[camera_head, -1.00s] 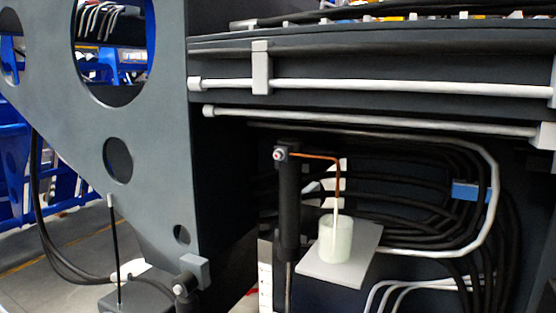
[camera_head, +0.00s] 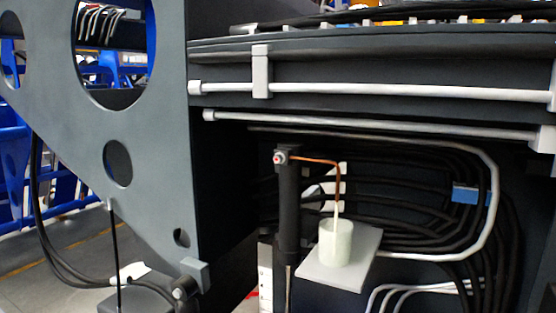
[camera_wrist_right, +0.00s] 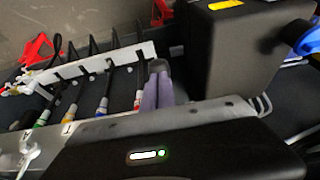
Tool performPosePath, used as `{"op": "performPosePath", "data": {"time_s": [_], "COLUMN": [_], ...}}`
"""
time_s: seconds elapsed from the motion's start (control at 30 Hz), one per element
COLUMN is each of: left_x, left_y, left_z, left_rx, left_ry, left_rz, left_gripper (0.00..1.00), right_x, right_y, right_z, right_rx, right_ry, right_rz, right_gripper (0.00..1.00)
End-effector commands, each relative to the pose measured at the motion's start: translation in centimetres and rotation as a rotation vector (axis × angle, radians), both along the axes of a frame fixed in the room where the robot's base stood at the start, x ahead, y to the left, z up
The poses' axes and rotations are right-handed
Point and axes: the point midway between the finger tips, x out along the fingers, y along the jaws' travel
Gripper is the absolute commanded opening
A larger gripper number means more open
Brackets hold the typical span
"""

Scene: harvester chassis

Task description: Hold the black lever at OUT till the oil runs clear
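In the head view a pale, translucent jar (camera_head: 336,243) stands upright on a grey shelf (camera_head: 362,245). A thin copper pipe (camera_head: 318,160) bends down above it, and a narrow pale stream (camera_head: 337,211) runs from its end into the jar. In the right wrist view several black levers (camera_wrist_right: 91,44) stand in a row along a white slotted plate (camera_wrist_right: 95,66). My right gripper (camera_wrist_right: 158,68) has its grey-purple fingers close together at the right end of this row, around a dark piece that appears to be the black lever, mostly hidden. My left gripper is out of view.
A large grey plate with round holes (camera_head: 165,160) fills the left of the head view. Black hoses (camera_head: 400,180) and white pipes (camera_head: 400,91) run behind the jar. In the right wrist view a black box (camera_wrist_right: 230,50) stands close to the right of my fingers.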

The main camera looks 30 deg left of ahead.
Motion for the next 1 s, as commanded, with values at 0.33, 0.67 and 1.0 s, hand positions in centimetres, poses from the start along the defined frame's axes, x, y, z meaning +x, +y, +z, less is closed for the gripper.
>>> {"op": "performPosePath", "data": {"time_s": [0.33,0.67,1.0], "left_x": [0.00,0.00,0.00], "left_y": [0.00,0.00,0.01], "left_z": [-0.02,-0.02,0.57], "left_rx": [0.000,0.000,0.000], "left_ry": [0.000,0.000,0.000], "left_rz": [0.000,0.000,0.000], "left_gripper": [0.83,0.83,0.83], "right_x": [-0.08,-0.08,-0.07], "right_y": [0.01,0.00,0.02], "right_z": [-0.14,-0.14,0.56], "right_rx": [0.001,0.001,0.001], "right_ry": [0.004,0.004,0.004], "right_rz": [0.000,0.000,0.000], "right_gripper": [0.00,0.00,0.00]}}
